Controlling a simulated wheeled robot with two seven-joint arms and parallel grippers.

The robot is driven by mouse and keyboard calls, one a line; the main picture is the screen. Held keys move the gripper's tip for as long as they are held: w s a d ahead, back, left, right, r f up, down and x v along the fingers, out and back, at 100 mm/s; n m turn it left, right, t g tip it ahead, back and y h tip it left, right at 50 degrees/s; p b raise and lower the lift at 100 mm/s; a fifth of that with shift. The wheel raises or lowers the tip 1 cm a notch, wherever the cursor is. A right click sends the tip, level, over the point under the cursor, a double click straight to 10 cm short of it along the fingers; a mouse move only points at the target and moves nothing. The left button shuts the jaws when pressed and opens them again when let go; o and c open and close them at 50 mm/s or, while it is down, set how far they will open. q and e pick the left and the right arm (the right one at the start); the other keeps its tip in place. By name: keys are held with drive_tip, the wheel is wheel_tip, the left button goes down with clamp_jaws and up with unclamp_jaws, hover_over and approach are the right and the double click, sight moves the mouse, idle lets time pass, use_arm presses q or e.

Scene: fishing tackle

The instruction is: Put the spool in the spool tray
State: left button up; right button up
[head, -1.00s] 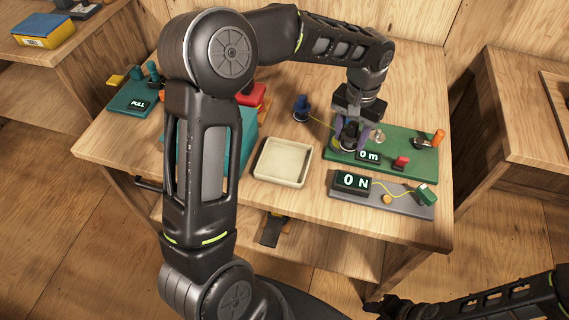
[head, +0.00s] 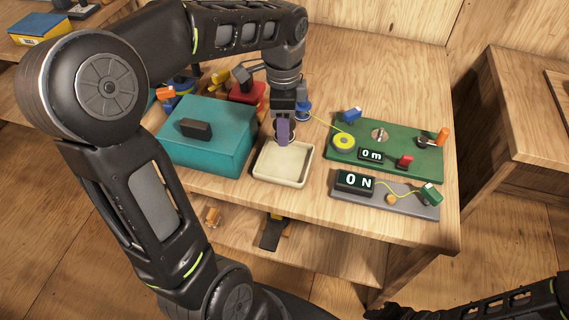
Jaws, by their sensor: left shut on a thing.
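My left gripper (head: 283,134) has purple fingers and points down over the back part of the cream square tray (head: 270,180). It is shut on the spool (head: 292,128), which is dark and mostly hidden by the near finger. Whether the spool touches the tray cannot be told. The tray's visible floor is empty. My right gripper (head: 378,308) is dark and small at the bottom edge, away from the table; its fingers are not clear.
A teal box (head: 215,120) stands left of the tray. A grey scale board (head: 400,208) lies in front.

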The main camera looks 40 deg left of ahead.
use_arm(q)
hover_over(284, 163)
drive_tip(key=shift+f, duration=3.1)
drive_tip(key=shift+f, duration=0.1)
drive_tip(key=shift+f, duration=1.75)
drive_tip(key=shift+f, duration=0.2)
drive_tip(key=o, duration=1.4)
drive_tip(key=shift+r, duration=0.1)
